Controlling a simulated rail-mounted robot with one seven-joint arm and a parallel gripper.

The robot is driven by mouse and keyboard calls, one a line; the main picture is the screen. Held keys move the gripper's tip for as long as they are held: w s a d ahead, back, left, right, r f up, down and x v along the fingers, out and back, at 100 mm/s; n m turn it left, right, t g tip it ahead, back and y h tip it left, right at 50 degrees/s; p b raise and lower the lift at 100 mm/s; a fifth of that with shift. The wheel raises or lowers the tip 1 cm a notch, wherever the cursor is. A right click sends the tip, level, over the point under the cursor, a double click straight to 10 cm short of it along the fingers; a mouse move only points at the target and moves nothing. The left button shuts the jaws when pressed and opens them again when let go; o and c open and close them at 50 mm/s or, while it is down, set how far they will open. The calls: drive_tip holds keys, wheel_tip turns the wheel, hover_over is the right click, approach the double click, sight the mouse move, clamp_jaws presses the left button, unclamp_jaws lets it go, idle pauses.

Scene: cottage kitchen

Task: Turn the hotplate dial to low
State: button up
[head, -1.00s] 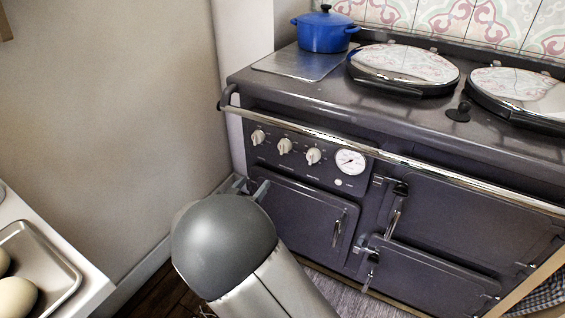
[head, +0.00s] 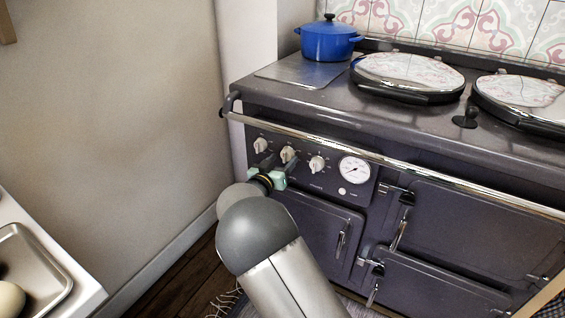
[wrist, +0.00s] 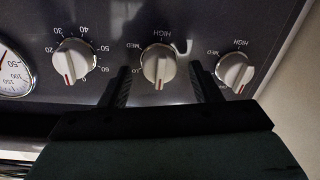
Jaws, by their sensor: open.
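The stove's control panel has three white dials in a row. In the wrist view the middle dial (wrist: 158,64), with HIGH and MED printed around it, lies between the two fingers of my gripper (wrist: 160,80). Its red mark points down in the picture, opposite HIGH. The right dial (wrist: 236,70) has similar labels, and its red mark also points down. The left dial (wrist: 73,61) has numbers. In the head view my gripper (head: 270,170) is open at the panel, just below the middle dial (head: 288,154). I cannot read which dial is the hotplate's.
A round gauge (head: 355,169) sits beside the dials. A chrome rail (head: 400,158) runs along the stove front above them. A blue pot (head: 327,42) and two round lids (head: 408,73) are on top. A counter with a tray (head: 45,262) stands at left.

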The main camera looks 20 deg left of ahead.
drive_tip(key=shift+w, duration=0.45)
drive_tip(key=c, duration=1)
